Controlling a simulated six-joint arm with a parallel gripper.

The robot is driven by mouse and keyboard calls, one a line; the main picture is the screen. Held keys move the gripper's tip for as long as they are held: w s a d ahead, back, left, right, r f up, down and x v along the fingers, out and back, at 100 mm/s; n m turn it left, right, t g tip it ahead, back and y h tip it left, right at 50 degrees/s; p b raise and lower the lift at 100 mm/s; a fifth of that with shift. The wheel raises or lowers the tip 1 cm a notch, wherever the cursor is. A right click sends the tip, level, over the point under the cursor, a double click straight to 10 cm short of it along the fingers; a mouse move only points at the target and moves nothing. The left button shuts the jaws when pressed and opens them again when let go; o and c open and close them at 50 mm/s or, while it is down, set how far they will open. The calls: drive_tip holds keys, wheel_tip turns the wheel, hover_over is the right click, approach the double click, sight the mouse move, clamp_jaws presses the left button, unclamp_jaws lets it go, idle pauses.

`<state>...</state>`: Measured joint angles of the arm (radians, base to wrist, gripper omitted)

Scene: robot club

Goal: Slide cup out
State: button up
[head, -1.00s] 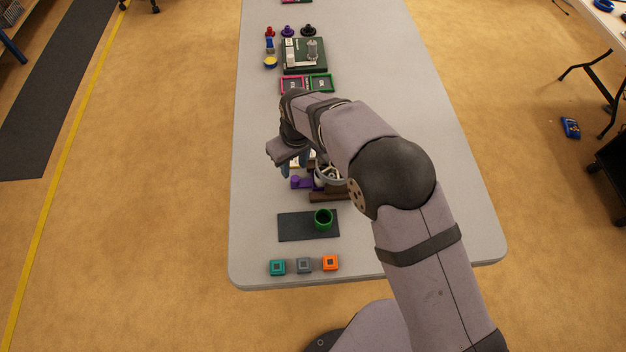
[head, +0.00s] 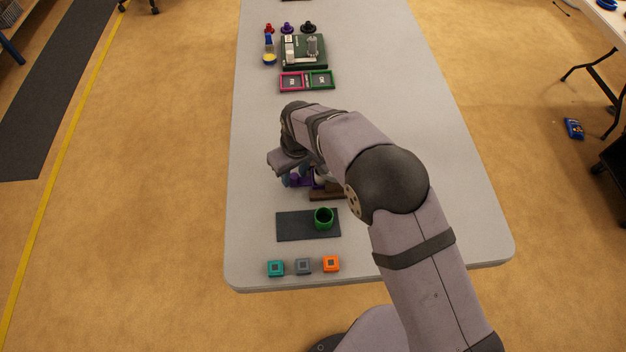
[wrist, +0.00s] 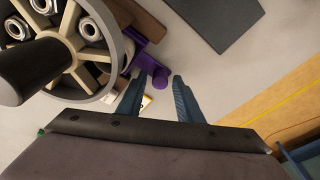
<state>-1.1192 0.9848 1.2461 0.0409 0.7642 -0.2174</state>
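A purple piece (wrist: 148,52) with a round knob (wrist: 160,78) shows in the wrist view, beside a dark wooden block and a grey spoked wheel. In the head view the purple piece (head: 306,182) is partly hidden by my gripper. My gripper (wrist: 157,76) is open, with its blue fingertips on either side of the knob. A gap shows at the right finger; I cannot tell whether the left finger touches. A green cup (head: 323,219) stands upright on the dark mat (head: 292,227), apart from my gripper.
The grey wheel (wrist: 68,45) holds metal nuts and stands close to my fingers. The wooden base (head: 325,195) lies beneath. Teal, grey and orange blocks (head: 303,267) line the near table edge. Pink and green trays (head: 306,81) lie farther back. The right side of the table is clear.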

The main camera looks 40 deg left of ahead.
drive_tip(key=c, duration=0.8)
drive_tip(key=shift+o, duration=0.2)
drive_tip(key=shift+s+a+b, duration=0.3)
drive_tip(key=shift+s+a, duration=2.2)
drive_tip(key=o, duration=0.6)
drive_tip(key=shift+c, duration=0.2)
